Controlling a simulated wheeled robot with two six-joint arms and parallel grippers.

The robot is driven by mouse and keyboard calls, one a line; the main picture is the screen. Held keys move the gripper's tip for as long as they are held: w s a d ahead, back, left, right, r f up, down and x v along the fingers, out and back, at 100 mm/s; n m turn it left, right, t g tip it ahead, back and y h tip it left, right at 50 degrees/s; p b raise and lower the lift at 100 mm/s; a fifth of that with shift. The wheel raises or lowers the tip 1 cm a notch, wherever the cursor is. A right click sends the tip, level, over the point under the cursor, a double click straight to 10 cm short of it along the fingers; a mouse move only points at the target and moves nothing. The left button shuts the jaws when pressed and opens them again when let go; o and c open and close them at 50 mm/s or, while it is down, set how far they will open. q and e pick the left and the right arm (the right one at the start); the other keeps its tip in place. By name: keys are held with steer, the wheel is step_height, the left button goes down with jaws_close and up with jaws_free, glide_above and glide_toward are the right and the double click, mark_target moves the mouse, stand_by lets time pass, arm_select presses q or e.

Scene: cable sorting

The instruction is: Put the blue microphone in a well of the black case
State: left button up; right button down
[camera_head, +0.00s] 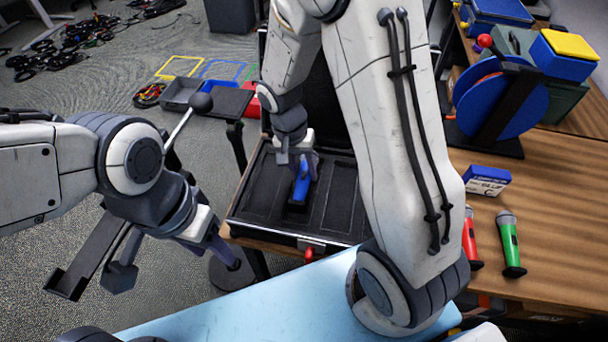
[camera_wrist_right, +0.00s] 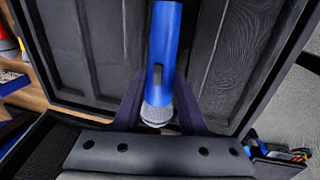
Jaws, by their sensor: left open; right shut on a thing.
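The blue microphone (camera_head: 302,184) is held by my right gripper (camera_head: 298,160) over the middle of the open black case (camera_head: 262,232). In the right wrist view the blue microphone (camera_wrist_right: 161,50) runs away from the gripper, its grey mesh head between the two fingers of my right gripper (camera_wrist_right: 158,112). The case's long wells lie around it; I cannot tell whether the microphone touches a well floor. My left gripper (camera_head: 222,246) is open and empty, left of the case's front corner.
Cables (camera_head: 90,35) and colored floor frames lie at the back left.

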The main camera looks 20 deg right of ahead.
steer(key=shift+f, duration=1.2)
steer(key=shift+f, duration=0.1)
steer(key=shift+f, duration=0.15)
steer(key=c, duration=0.7)
jaws_free()
steer(key=shift+c, duration=0.2)
